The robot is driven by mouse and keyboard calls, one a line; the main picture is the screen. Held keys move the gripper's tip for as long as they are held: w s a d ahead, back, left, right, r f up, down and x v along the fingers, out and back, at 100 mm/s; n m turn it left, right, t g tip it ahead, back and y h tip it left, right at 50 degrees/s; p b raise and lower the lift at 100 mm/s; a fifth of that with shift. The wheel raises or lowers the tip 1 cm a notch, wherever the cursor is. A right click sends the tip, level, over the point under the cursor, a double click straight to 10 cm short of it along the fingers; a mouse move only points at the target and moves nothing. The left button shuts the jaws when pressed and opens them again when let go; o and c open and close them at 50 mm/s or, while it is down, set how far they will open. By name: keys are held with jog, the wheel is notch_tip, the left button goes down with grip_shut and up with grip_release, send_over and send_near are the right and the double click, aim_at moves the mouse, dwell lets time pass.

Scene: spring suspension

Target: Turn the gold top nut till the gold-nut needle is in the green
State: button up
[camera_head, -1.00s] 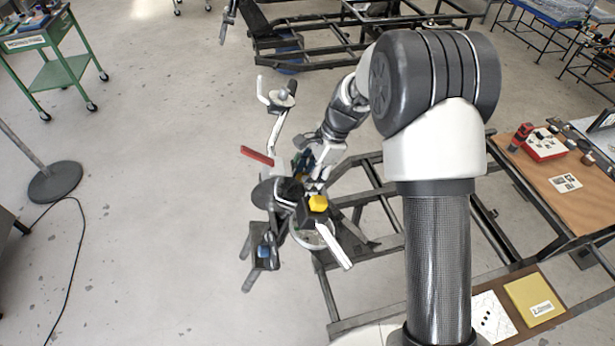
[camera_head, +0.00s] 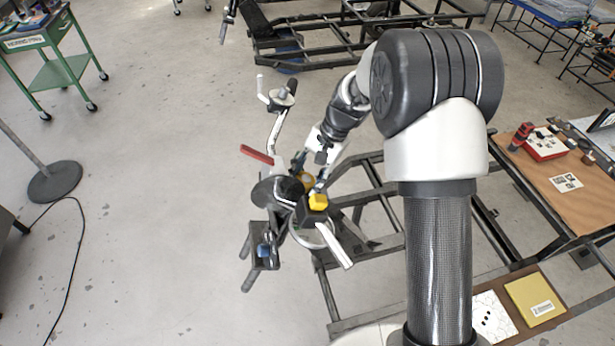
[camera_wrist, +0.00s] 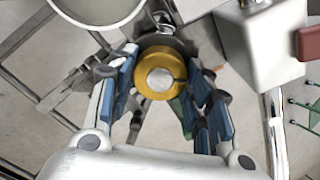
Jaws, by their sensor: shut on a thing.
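The gold top nut (camera_wrist: 153,82) is a round gold ring around a grey centre, in the middle of the wrist view. In the head view the gold nut (camera_head: 307,181) shows small on the suspension assembly. My gripper (camera_wrist: 163,65) has its blue-padded fingers on either side of the nut and is shut on it. In the head view my gripper (camera_head: 308,172) reaches down to the nut from the upper right. I cannot make out the needle or its green zone in either view.
A red handle (camera_head: 257,155) sticks out left. Dark frame rails (camera_head: 385,205) run under my arm. A wooden table (camera_head: 550,185) stands at the right.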

jog(key=n+b, duration=0.1)
jog(key=n, duration=0.4)
jog(key=shift+n, duration=0.4)
dwell(0.3)
jog(key=o, duration=1.1)
jog(key=shift+c, duration=0.2)
jog(key=v, duration=1.2)
jog(key=shift+r, duration=0.1)
